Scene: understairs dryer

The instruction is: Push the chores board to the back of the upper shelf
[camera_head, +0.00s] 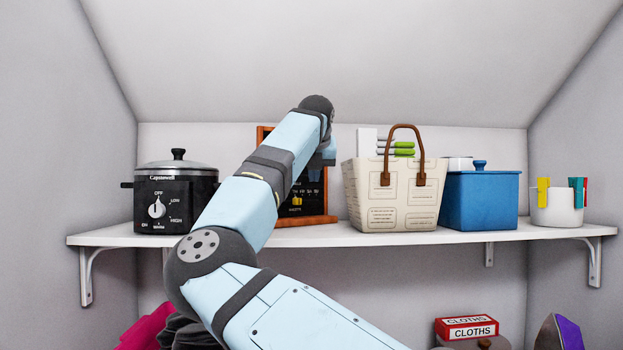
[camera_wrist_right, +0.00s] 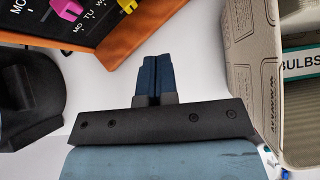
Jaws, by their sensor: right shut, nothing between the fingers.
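The chores board (camera_head: 311,190) is a dark panel in an orange-brown wooden frame with a ledge. It stands on the white upper shelf (camera_head: 340,236), between the slow cooker and the handled bag, partly hidden behind my right arm. In the right wrist view the board (camera_wrist_right: 100,38) fills the upper left, with day letters and pink and yellow pegs. My right gripper (camera_wrist_right: 156,60) is shut and empty, its dark blue fingertips close to the frame's lower edge; I cannot tell if they touch. In the head view its fingers are hidden. My left gripper is not in view.
A black slow cooker (camera_head: 177,195) stands left of the board. A cream bag (camera_head: 395,200) with brown handles stands close on its right, then a blue lidded box (camera_head: 480,202) and a white pot (camera_head: 556,208). The sloped ceiling (camera_head: 400,60) lowers toward the back.

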